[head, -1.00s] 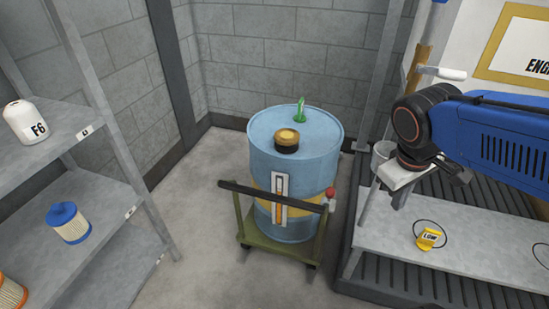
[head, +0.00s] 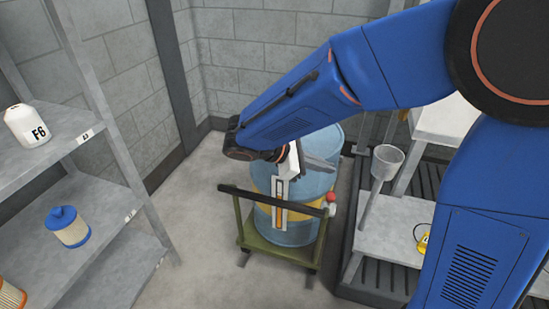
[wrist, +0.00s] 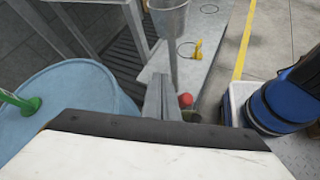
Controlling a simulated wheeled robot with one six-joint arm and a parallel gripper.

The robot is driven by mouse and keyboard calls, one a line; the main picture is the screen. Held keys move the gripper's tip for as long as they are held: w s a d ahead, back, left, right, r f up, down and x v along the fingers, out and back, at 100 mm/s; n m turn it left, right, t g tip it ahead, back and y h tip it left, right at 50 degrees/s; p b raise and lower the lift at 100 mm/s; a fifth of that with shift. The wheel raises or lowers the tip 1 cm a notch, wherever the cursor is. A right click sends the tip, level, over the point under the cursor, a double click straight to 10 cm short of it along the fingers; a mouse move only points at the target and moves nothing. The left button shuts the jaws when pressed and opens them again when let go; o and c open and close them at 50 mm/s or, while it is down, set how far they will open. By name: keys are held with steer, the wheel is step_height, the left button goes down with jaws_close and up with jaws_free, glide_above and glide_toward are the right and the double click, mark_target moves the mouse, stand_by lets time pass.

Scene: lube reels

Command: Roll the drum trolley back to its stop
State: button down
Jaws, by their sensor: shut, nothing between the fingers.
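The drum trolley has a green base (head: 277,254) and a dark push bar (head: 245,197) across its near side. It carries a blue drum (head: 292,229) with a yellow band, upright in the back corner. In the wrist view the fingers (wrist: 158,100) appear beside the red knob; contact cannot be told. My arm hides much of the drum top. I cannot identify the stop.
A grey shelf (head: 95,215) with a white F6 bottle (head: 25,125) and a blue-capped filter (head: 68,226) stands left. A bench with a funnel (head: 387,160) and a yellow tag (wrist: 198,50) stands right of the drum. Floor left of the trolley is clear.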

steer(key=w+a+f+n+t+h, duration=0.25)
steer(key=a+n+t, duration=0.2)
steer(key=a, duration=0.75)
steer(key=n+t, duration=0.5)
glide_above(241, 192)
step_height(241, 192, down, 3)
steer(key=shift+m+g, duration=0.25)
steer(key=x, duration=1.3)
steer(key=shift+w+d+f, duration=0.1)
steer(key=shift+w+d, duration=0.1)
steer(key=shift+w, duration=0.05)
steer(key=w+d, duration=0.3)
steer(key=w, duration=0.8)
steer(key=w+d, duration=0.4)
steer(key=w, duration=0.8)
steer(key=w+d, duration=0.4)
steer(key=w, duration=0.8)
steer(key=shift+d, duration=0.15)
steer(key=shift+d, duration=0.15)
